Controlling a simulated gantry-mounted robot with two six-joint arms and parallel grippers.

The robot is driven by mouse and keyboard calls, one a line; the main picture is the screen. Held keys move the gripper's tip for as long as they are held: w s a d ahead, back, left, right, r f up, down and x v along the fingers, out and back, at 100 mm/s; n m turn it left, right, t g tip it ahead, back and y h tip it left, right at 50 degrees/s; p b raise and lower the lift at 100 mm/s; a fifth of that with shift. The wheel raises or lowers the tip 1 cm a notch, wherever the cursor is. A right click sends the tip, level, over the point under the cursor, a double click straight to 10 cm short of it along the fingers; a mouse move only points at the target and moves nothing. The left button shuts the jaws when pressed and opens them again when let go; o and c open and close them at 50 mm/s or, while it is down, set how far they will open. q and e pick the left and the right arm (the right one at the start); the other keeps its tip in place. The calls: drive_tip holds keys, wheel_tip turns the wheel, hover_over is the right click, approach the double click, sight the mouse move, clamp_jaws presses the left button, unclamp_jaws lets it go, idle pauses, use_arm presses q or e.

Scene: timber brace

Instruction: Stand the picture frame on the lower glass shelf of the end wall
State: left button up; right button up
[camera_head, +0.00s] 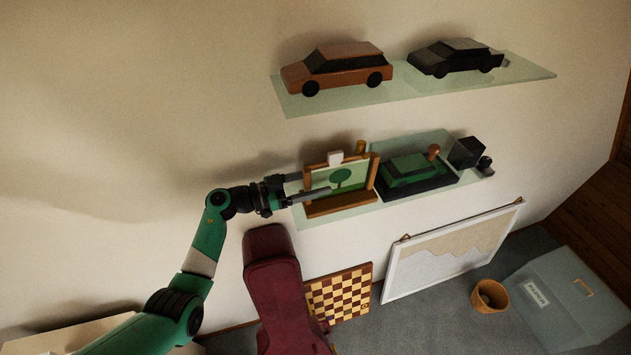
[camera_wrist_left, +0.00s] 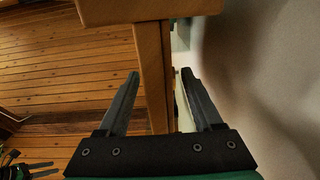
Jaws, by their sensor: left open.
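The picture frame (camera_head: 343,182), brown wood around a green tree picture, stands nearly upright on the lower glass shelf (camera_head: 299,217), at its left end. My left gripper (camera_head: 316,184) is open at the frame's left side, with one finger crossing in front of the picture and the other behind. In the left wrist view, the frame's wooden side (camera_wrist_left: 152,75) lies between the open fingers (camera_wrist_left: 160,74), with gaps visible beside it. A small dark two-pronged shape at the lower left of that view may be my right gripper (camera_wrist_left: 42,168); its opening is unclear.
A green model vehicle (camera_head: 412,172) stands just right of the frame, with a black cube (camera_head: 466,152) beyond. The upper shelf (camera_head: 300,105) holds two model cars. A dark red case (camera_head: 270,270), chessboard (camera_head: 340,295) and white-framed picture (camera_head: 450,250) stand below.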

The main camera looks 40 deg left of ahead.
use_arm(q)
drive_tip(key=shift+f, duration=0.1)
drive_tip(key=v, duration=1.1)
drive_tip(key=shift+s+a, duration=0.15)
drive_tip(key=shift+s, duration=0.15)
